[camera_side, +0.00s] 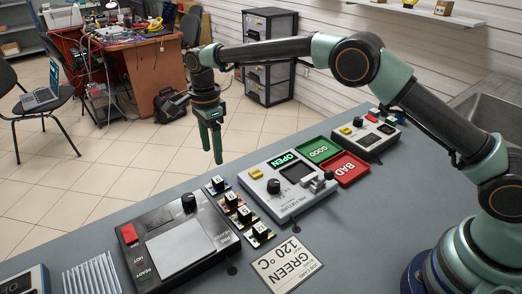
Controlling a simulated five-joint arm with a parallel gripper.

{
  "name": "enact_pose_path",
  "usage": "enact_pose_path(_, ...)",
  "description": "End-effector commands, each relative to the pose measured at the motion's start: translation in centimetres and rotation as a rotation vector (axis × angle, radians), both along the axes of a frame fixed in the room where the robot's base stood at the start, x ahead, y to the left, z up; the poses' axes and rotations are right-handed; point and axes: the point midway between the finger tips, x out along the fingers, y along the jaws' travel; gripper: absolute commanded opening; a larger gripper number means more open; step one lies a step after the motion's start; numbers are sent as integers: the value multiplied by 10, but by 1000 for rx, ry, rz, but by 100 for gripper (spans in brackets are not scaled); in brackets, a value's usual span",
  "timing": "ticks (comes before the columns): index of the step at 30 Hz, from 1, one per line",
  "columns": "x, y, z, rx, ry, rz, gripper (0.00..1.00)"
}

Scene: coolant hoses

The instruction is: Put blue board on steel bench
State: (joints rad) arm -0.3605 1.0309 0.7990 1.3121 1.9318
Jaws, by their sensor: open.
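My gripper (214,142) hangs fingers down above the far edge of the grey bench top (350,220). Its green fingers are seen nearly side-on, open, with nothing visible between them. Several small boards, each with a black block on top, stand in a slanting row on the bench, from a far board (218,185) to a near board (260,234). They are below and slightly right of my gripper, apart from it. I cannot tell which of them is blue. No separate surface is clearly recognisable as a steel bench.
A heater-like device (180,247) with a pale plate stands left of the boards. A grey device with an OPEN display (284,160) stands right. Beyond it are a green GOOD tray (318,150), a red BAD tray (345,169) and another device (365,137). A GREEN 120 °C card (287,263) lies in front.

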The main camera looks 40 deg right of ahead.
Motion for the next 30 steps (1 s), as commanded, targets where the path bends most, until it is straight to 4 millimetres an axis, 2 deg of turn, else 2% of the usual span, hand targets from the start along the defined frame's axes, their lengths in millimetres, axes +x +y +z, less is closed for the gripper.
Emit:
enact_pose_path(1,1,0,8,1,-4,0,66)
enact_pose_path(10,-1,-7,38,6,-16,41,66)
enact_pose_path(15,-10,-36,83,15,-75,212,66)
enact_pose_path(20,-34,-70,126,7,-143,423,66)
enact_pose_path(24,-63,-99,154,-18,-203,607,66)
enact_pose_path(30,-113,-136,178,-82,-281,868,66)
